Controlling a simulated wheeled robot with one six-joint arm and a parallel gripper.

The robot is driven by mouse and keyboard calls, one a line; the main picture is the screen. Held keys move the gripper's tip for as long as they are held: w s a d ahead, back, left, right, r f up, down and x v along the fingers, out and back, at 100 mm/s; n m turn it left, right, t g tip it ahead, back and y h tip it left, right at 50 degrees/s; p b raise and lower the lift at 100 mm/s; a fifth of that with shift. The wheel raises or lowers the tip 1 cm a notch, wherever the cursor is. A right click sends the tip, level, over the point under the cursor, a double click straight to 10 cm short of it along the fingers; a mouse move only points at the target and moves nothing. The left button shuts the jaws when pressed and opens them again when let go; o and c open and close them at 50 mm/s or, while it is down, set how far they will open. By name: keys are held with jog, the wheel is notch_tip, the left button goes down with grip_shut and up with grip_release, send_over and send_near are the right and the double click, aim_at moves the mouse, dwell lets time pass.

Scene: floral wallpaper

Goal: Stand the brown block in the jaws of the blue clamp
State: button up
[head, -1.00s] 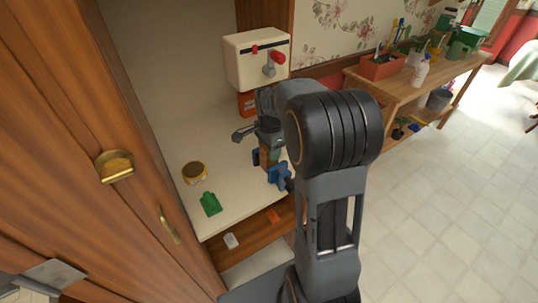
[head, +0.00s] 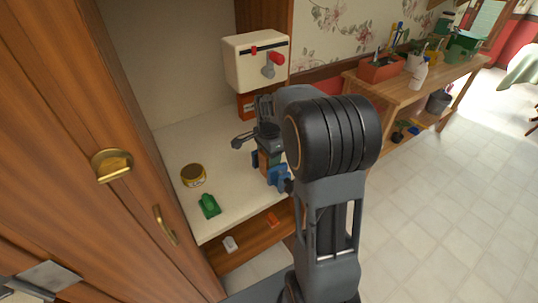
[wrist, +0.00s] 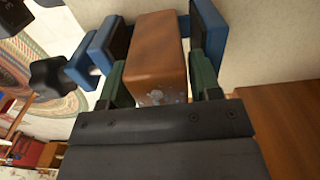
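The brown block (wrist: 160,50) is upright between the two green-padded fingers of my gripper (wrist: 160,85), which look closed against its sides. In the wrist view the blue clamp (wrist: 211,30) has one dark-lined jaw on each side of the block, with narrow gaps at most. Its dark knob (wrist: 52,77) is at the left. In the head view my gripper (head: 268,147) points down over the blue clamp (head: 278,178), and only a sliver of the brown block (head: 266,160) shows below it. I cannot tell whether the block's foot touches anything.
A yellow-rimmed tin (head: 193,175) and a green object (head: 208,206) lie on the pale counter (head: 180,148) to the left. A white box with a red-handled crank (head: 256,62) stands behind. A wooden door (head: 80,120) borders the left. A potting bench (head: 415,85) is at the right.

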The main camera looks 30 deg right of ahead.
notch_tip(320, 180, up, 12)
jog(key=p, duration=0.1)
jog(key=s+a+f+n+t, duration=0.1)
jog(key=s+a+f+n, duration=0.1)
jog(key=s+a+n, duration=0.3)
jog(key=s+a+f+n+t, duration=0.2)
jog(key=s+a+f+n, duration=0.1)
jog(key=s+n, duration=0.8)
jog(key=shift+a+n+t, duration=0.3)
jog(key=shift+a+n, duration=0.1)
jog(key=shift+a, duration=0.45)
